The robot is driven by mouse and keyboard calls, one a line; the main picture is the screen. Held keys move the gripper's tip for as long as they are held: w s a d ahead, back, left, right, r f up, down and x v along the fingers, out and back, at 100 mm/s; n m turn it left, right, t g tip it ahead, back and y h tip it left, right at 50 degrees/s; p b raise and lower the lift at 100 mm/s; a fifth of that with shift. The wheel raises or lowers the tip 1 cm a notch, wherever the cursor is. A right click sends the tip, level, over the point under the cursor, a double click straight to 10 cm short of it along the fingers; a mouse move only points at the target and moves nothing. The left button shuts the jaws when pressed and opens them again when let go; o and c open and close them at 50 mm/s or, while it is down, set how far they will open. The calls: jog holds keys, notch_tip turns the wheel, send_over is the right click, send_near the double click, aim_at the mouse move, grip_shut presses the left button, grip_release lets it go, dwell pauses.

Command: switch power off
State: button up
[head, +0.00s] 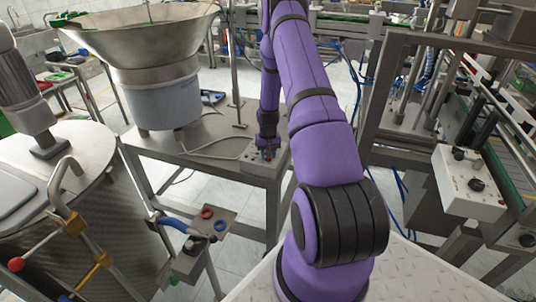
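My purple arm reaches forward through the middle of the head view. My gripper (267,148) is small and dark and points down at the grey control box (249,160) on the front right corner of the steel table. The gripper is over the box, at a small reddish control; I cannot tell whether it touches it. The power switch itself cannot be made out, as the gripper and its shadow cover part of the box. The fingers are too small to show whether they are open or shut.
The feeder bowl (140,30) on its grey drum (163,96) stands left on the steel table (190,145). A thin upright post (234,60) rises behind the gripper. Another control box (469,183) is right.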

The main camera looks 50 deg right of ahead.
jog(key=shift+r, duration=0.1)
notch_tip(320, 180, up, 11)
dwell(0.7)
jog(key=shift+f, duration=0.2)
jog(key=s+a+r+n+t, duration=0.1)
jog(key=s+a+r+n, duration=0.1)
jog(key=a+r, duration=1.05)
jog(key=s+a+r+n+t, duration=0.15)
jog(key=a+r, duration=0.65)
jog(key=r, duration=0.9)
jog(key=s+a+r+n+t, duration=0.1)
jog(key=s+a+r+n, duration=0.1)
jog(key=s+a+r, duration=0.2)
jog(key=s+a+r+n+t, duration=0.1)
jog(key=s+a+r, duration=0.4)
jog(key=s+a, duration=0.6)
jog(key=s+n, duration=0.1)
jog(key=s, duration=0.6)
jog(key=shift+s+t, duration=0.35)
